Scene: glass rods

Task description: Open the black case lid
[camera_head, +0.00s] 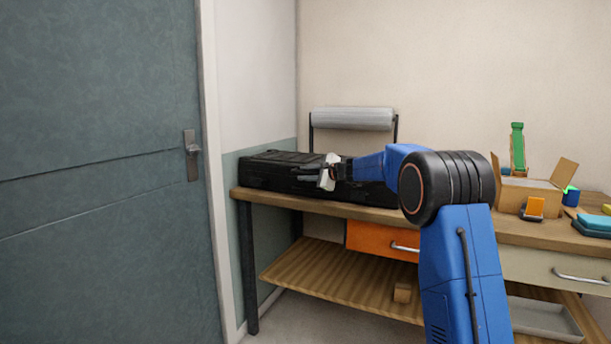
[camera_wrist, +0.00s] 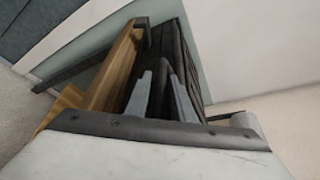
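The black case (camera_head: 262,177) lies on the left end of the wooden workbench, and its lid (camera_head: 285,156) is down. My gripper (camera_head: 301,173) is in front of the case, at about the height of its front upper edge, pointing left along it. Its body hides part of the case front.
The workbench (camera_head: 400,214) has an orange drawer (camera_head: 368,241) below. A grey roll (camera_head: 352,118) on a stand rises behind the case. An open cardboard box (camera_head: 522,195) with a green bottle (camera_head: 517,148) stands to the right. A teal door (camera_head: 95,170) is at left.

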